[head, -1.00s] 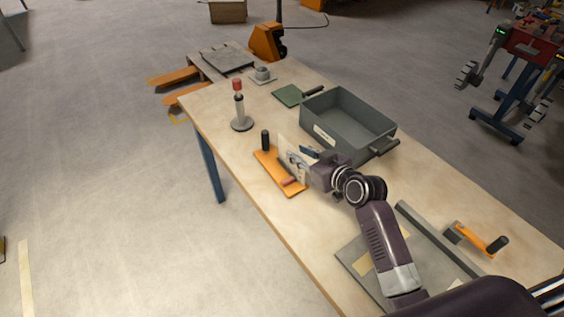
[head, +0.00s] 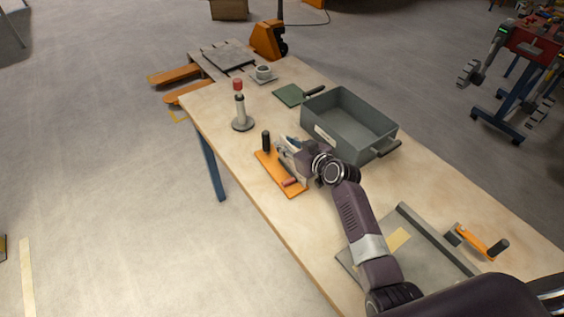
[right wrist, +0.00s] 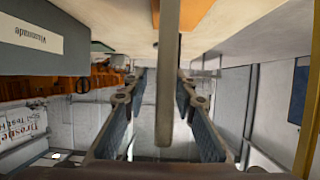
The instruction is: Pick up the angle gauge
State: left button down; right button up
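The angle gauge (head: 268,170) appears to be the piece with a long orange base, a black upright knob and a red grip, lying near the table's left edge in the head view. Its upright pale plate, clear earlier, is now mostly hidden behind my right gripper (head: 287,147). In the right wrist view my right gripper (right wrist: 164,90) is open, its two fingers on either side of a grey upright bar (right wrist: 168,90), likely the plate edge-on. Narrow gaps show beside the bar, so contact is not clear. My left gripper is not in view.
A grey bin (head: 350,150) with a label stands right of the gauge. A red-topped post (head: 240,110) stands beyond it. A green pad (head: 288,95) lies further back.

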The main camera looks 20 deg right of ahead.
jog(key=shift+w, duration=0.1)
grip_shut()
dwell(0.5)
